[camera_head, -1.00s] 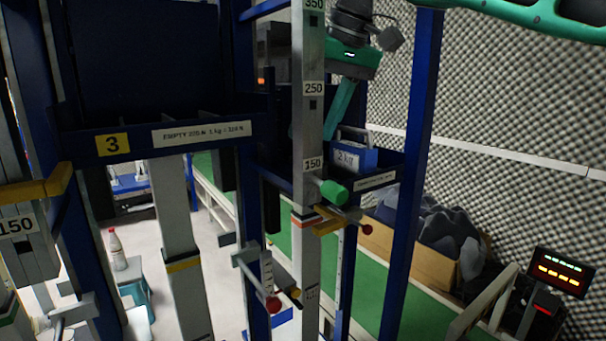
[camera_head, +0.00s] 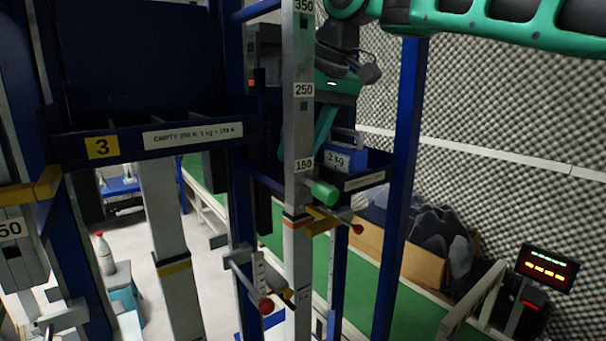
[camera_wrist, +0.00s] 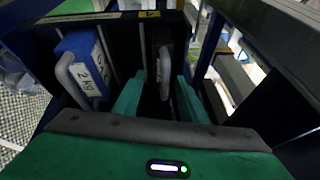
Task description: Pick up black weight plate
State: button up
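My gripper (camera_wrist: 160,82) points into a dark shelf tray, with its two green fingers apart. Between and just beyond the fingertips stands a black weight plate (camera_wrist: 168,38) with a grey handle. I cannot tell whether the fingers touch it. Left of the fingers is a blue weight (camera_wrist: 78,62) labelled 2 kg, upright with its own grey handle. In the head view, my gripper (camera_head: 323,128) reaches down behind the numbered post, beside the blue weight (camera_head: 345,158). The black plate cannot be made out there.
A blue upright (camera_head: 400,190) stands to the right of the tray (camera_head: 365,180). A box of grey foam (camera_head: 400,245) is beyond.

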grip_shut()
dwell(1.2)
